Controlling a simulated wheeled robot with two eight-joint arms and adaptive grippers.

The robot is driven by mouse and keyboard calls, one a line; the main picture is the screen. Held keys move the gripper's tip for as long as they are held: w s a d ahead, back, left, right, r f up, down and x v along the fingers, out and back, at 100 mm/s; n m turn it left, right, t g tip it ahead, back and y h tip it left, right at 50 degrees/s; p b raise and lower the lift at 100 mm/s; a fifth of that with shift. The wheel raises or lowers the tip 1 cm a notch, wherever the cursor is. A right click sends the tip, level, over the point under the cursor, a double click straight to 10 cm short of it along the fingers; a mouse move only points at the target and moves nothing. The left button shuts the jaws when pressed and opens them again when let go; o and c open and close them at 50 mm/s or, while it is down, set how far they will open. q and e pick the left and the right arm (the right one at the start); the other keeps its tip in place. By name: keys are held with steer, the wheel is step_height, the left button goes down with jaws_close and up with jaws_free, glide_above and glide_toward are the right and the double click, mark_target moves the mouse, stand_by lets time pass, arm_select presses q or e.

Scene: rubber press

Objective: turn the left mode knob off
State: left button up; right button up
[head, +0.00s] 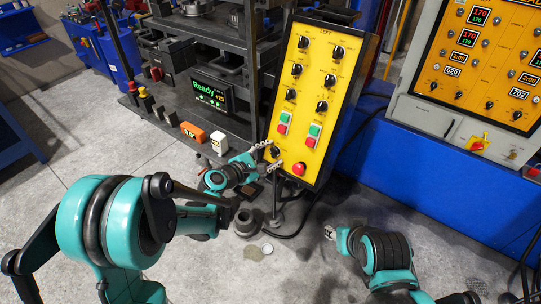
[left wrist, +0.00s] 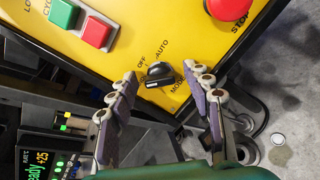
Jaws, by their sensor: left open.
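The mode knob (left wrist: 159,74) is a black rotary switch on the lower part of the yellow left panel (head: 318,75). Its labels OFF, AUTO and MODE show around it in the left wrist view; which label it points at is hard to tell. My left gripper (head: 267,157) is open in front of the panel's lower left corner. In the left wrist view its fingers (left wrist: 165,76) stand one on each side of the knob, apart from it. In the head view the knob (head: 276,150) is partly hidden by the fingers.
A red stop button (head: 299,168) sits close right of the knob. Green (head: 315,130) and red (head: 310,142) buttons are above it. The press with a Ready screen (head: 210,94) stands left. A second yellow panel (head: 490,60) is at right. My right arm (head: 385,250) is lower right.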

arm_select(q)
jaws_close()
steer(key=shift+m, duration=0.4)
steer(key=m, duration=0.3)
steer(key=shift+m+b, duration=0.3)
steer(key=shift+m, duration=0.1)
steer(key=shift+m+g, duration=0.3)
steer(key=shift+m, duration=1.9)
